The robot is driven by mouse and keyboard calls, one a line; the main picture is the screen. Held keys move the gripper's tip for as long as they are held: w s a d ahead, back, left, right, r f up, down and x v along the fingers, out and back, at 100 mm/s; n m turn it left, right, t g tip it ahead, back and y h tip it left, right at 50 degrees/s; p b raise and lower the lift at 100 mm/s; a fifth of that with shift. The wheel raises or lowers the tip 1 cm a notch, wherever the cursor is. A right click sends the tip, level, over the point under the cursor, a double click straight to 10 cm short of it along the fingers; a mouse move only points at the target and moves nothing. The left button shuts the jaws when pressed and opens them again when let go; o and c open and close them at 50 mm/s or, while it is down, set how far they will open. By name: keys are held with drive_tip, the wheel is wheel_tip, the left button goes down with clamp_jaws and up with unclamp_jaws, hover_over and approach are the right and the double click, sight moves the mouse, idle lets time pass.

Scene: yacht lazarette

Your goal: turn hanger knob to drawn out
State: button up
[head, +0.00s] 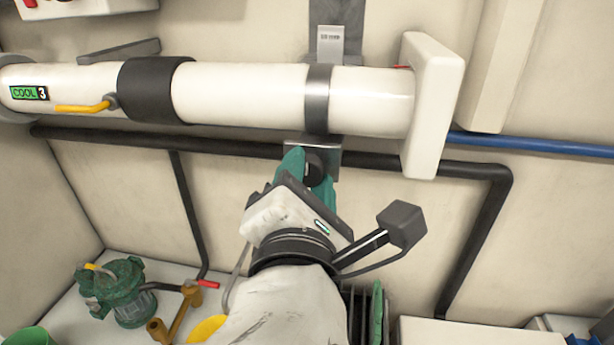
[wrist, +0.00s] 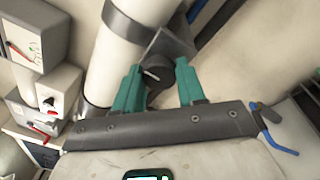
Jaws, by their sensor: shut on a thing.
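The hanger knob (head: 315,163) is a small dark round knob under the hanger bracket (head: 328,148), below the metal band around the white pipe. My gripper (head: 311,170) reaches up from below, with its two teal fingers on either side of the knob, shut on it. In the wrist view the fingers (wrist: 158,75) flank the dark knob (wrist: 163,82), and a small light pin shows beside it. The fingers hide part of the knob, and I cannot read how far it is drawn out.
The white pipe (head: 240,92) runs across just above, with a yellow-handled valve (head: 84,107) at left and a white end block (head: 430,105) at right. A black pipe (head: 235,147) passes behind the gripper. A green pump (head: 125,290) stands lower left.

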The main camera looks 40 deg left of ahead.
drive_tip(key=m, duration=0.4)
drive_tip(key=shift+f+m+t, duration=0.15)
drive_tip(key=shift+m+t, duration=0.15)
drive_tip(key=m+b, duration=0.1)
drive_tip(key=m, duration=0.3)
drive_tip(key=shift+a+m+t, duration=0.1)
drive_tip(key=shift+m+t, duration=0.2)
drive_tip(key=shift+m, duration=0.1)
drive_tip(key=m+b, duration=0.2)
drive_tip(key=m, duration=0.3)
drive_tip(key=shift+s+f+t, duration=0.1)
drive_tip(key=shift+t, duration=0.2)
drive_tip(key=m+h+b, duration=0.1)
drive_tip(key=m, duration=0.4)
drive_tip(key=shift+b, duration=0.4)
drive_tip(key=m+b, duration=0.1)
drive_tip(key=m, duration=0.3)
drive_tip(key=shift+a+t+h+b, duration=0.1)
drive_tip(key=shift+t+h+b, duration=0.2)
drive_tip(key=shift+t+b, duration=0.1)
drive_tip(key=m+b, duration=0.2)
drive_tip(key=m, duration=0.3)
drive_tip(key=shift+h, duration=0.4)
drive_tip(key=m+b, duration=0.2)
drive_tip(key=m, duration=0.2)
drive_tip(key=shift+m+h, duration=0.4)
drive_tip(key=m+b, duration=0.2)
drive_tip(key=m, duration=0.2)
drive_tip(key=shift+m+g, duration=0.3)
drive_tip(key=shift+m, duration=0.1)
